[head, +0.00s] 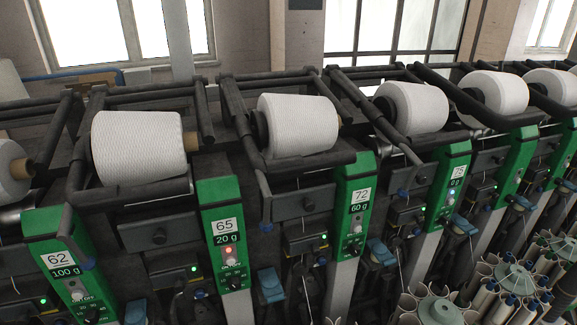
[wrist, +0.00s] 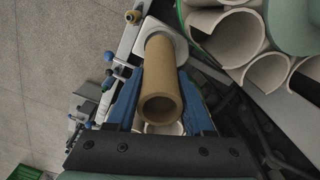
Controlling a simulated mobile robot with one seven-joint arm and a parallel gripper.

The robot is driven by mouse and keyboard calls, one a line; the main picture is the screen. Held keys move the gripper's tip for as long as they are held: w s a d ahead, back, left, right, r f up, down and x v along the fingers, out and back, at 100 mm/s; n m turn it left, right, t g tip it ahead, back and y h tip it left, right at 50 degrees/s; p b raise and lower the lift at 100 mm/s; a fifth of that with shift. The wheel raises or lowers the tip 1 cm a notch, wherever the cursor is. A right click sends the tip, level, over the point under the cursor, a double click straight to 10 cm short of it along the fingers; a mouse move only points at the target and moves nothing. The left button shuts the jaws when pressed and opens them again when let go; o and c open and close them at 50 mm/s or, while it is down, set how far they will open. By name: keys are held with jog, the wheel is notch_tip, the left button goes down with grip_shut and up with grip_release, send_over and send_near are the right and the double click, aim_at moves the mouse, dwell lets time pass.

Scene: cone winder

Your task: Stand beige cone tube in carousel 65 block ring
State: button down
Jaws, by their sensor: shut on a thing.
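My gripper (wrist: 160,82) shows only in the wrist view, with its two blue fingers shut on a tan-beige cone tube (wrist: 161,103). The tube's open round end faces the camera and its far end reaches up in the picture. A carousel with cream open pockets (wrist: 222,36) and a pale green hub (wrist: 296,18) is at the upper right of the wrist view, beside the held tube. Its number cannot be seen there. In the head view, the green 65 panel (head: 223,235) stands left of centre, with a red light. The block ring cannot be made out.
White yarn cones (head: 139,146) sit in cradles along the winder. Green panels 62 (head: 62,262), 72 (head: 355,205) and 75 (head: 453,180) flank 65. Bare grey floor (wrist: 50,45) shows at left in the wrist view.

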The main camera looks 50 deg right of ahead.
jog(key=shift+f+b, duration=0.7)
jog(key=shift+f, duration=0.55)
jog(key=shift+c, duration=1)
grip_release()
jog(key=shift+r, duration=0.15)
notch_tip(320, 180, up, 13)
jog(key=shift+f, duration=0.1)
